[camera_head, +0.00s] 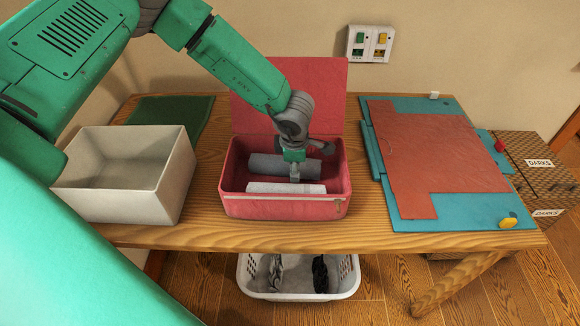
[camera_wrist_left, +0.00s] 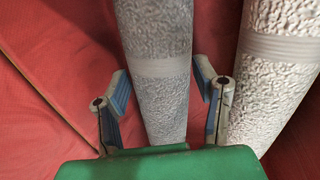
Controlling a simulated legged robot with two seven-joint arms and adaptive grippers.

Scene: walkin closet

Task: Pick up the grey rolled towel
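The grey rolled towel (camera_head: 265,166) lies crosswise in the open red box (camera_head: 285,208), behind a whiter rolled towel (camera_head: 275,188). My left gripper (camera_head: 294,176) points down into the box over the towels. In the left wrist view the gripper (camera_wrist_left: 162,105) is open, with one finger on each side of the greyer towel (camera_wrist_left: 160,60). Gaps show between that towel and the fingers, so it is not gripped. The whiter towel (camera_wrist_left: 275,70) lies just right of the right finger. The gripper's body hides the towel's near end there. My right gripper is not in view.
The red box's raised lid (camera_head: 325,85) stands behind it. A whitish open bin (camera_head: 120,200) is to the left on the wooden table (camera_head: 200,236). A teal and terracotta folding board (camera_head: 435,150) lies to the right. A white laundry basket (camera_head: 298,296) is below.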

